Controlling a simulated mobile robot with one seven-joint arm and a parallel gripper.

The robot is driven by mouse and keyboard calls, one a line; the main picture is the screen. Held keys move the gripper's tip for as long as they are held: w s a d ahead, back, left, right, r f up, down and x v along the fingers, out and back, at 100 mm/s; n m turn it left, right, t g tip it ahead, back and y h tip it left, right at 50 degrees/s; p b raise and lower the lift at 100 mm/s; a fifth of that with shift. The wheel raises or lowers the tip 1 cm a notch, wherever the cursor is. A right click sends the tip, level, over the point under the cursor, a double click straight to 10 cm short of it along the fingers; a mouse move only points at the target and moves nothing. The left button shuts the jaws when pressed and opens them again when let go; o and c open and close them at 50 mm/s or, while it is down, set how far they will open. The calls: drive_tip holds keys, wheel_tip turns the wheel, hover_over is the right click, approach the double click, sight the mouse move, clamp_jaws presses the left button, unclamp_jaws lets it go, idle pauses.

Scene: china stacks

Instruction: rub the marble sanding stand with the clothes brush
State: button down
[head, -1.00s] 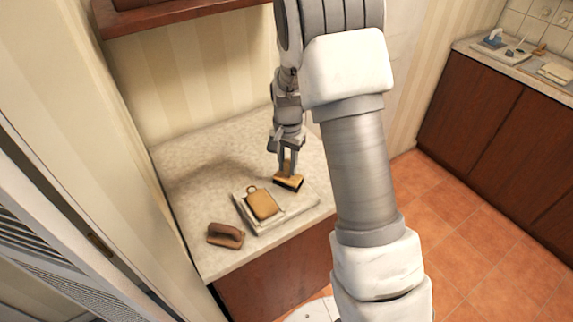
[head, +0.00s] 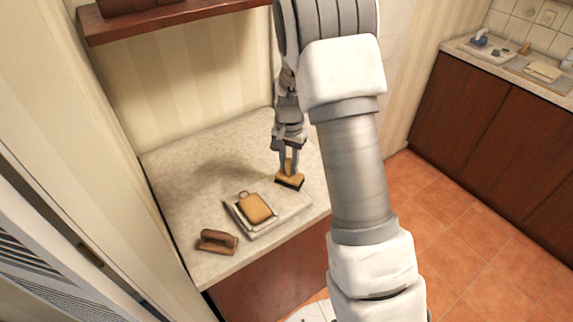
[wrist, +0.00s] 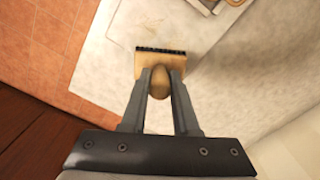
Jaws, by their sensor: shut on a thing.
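The clothes brush (head: 290,181) has a tan wooden body and dark bristles. My gripper (head: 288,168) is shut on its handle, which also shows between the fingers in the wrist view (wrist: 158,82). The marble sanding stand seems to be the pale flat slab (head: 283,211) on the counter, with faint brownish marks visible in the wrist view (wrist: 150,22). The brush is at the slab's far right end in the head view. In the wrist view it overlaps the slab's edge area; I cannot tell whether the bristles touch it.
A brown block with a handle (head: 217,241) sits on the counter (head: 180,185) at front left. The counter behind the slab is clear. A shelf (head: 170,20) hangs above.

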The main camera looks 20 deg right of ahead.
drive_tip(key=shift+w+d, duration=0.2)
drive_tip(key=shift+d, duration=0.55)
wheel_tip(320, 180, up, 6)
drive_tip(key=p, duration=0.3)
drive_tip(key=shift+p, duration=0.4)
drive_tip(key=c, duration=1.3)
unclamp_jaws()
clamp_jaws()
